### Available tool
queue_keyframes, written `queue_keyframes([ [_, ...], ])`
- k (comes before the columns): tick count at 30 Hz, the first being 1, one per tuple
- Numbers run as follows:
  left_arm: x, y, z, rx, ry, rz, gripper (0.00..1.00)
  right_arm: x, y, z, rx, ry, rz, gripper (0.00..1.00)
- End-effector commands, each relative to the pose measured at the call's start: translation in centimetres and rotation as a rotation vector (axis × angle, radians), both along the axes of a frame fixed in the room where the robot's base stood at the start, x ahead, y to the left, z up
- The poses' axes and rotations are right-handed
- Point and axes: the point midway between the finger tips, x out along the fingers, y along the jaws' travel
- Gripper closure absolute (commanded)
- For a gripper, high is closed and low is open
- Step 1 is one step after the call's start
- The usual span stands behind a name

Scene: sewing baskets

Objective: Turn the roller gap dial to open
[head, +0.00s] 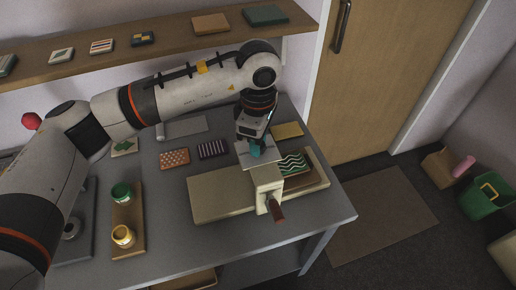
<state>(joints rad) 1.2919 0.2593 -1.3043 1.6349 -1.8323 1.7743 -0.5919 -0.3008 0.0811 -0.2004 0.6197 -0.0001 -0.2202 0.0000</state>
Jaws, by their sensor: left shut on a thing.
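A cream roller press (266,183) stands on the grey table, with a flat bed (222,196) reaching left and a brown crank handle (276,210) at its front. My left gripper (256,148) comes down from above onto the top of the press, where the roller gap dial is. It is shut on the dial; a small teal part shows at the fingertips. The gripper and wrist hide most of the dial, so its setting cannot be read. My right gripper is not in view.
A dark board with a green wavy-patterned block (293,164) lies right of the press. Patterned tiles (175,158) lie behind it. A wooden tray (127,218) with green and yellow pots is at left. A shelf (150,52) runs along the wall.

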Motion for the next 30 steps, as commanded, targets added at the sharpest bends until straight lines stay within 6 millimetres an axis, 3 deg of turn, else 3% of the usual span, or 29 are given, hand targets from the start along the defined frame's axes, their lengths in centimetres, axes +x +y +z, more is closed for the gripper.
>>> queue_keyframes([
  [1,0.1,0.0,-0.4,0.0,-0.006,0.043,0.93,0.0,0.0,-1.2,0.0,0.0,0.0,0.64],
  [12,0.1,0.0,-0.2,-0.001,-0.005,0.379,0.93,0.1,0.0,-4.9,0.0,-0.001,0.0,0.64],
  [21,0.1,0.0,0.0,-0.003,-0.004,0.569,0.93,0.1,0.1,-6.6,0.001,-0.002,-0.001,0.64],
  [30,0.1,0.0,0.2,-0.003,-0.004,0.653,0.93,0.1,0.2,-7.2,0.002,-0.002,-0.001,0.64],
])
